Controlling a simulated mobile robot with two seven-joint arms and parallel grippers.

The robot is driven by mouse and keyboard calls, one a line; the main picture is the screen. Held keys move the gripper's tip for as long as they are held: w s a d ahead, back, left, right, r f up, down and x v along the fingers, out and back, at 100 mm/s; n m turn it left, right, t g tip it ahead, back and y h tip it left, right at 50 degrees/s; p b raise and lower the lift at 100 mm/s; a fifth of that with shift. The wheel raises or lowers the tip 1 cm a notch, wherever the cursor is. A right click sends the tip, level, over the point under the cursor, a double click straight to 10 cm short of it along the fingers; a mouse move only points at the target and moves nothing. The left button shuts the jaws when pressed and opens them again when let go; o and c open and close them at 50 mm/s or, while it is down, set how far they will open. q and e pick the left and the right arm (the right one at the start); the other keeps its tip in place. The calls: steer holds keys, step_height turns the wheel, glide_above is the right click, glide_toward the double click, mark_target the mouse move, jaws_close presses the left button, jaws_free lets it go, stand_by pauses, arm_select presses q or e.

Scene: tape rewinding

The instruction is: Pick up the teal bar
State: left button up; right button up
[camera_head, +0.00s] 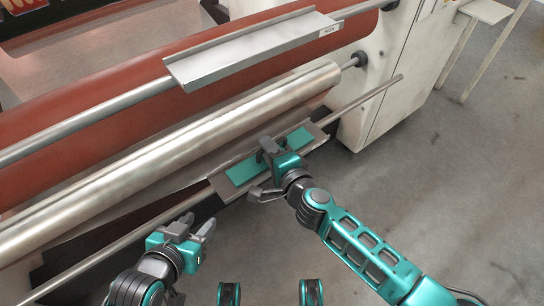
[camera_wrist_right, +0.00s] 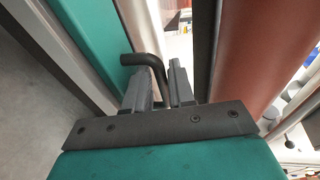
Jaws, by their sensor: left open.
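The teal bar (camera_head: 244,172) lies on a narrow metal tray below the shiny roller. It also shows along the upper left of the right wrist view (camera_wrist_right: 82,38). A black bent handle (camera_wrist_right: 148,62) stands out from it. My right gripper (camera_head: 267,154) is over the middle of the bar and hides part of it. In the wrist view its two grey fingers (camera_wrist_right: 162,88) stand close on either side of the handle; whether they press on it cannot be told. My left gripper (camera_head: 198,226) is open and empty, below and left of the bar.
The shiny roller (camera_head: 170,145) and the large red-brown roll (camera_head: 150,70) lie behind the bar. A metal channel (camera_head: 255,50) sits above them. A thin rod (camera_head: 365,97) runs along the tray. The machine's pale side panel (camera_head: 385,75) stands at right.

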steer(key=shift+w+a, duration=0.25)
steer(key=shift+w, duration=0.2)
jaws_close()
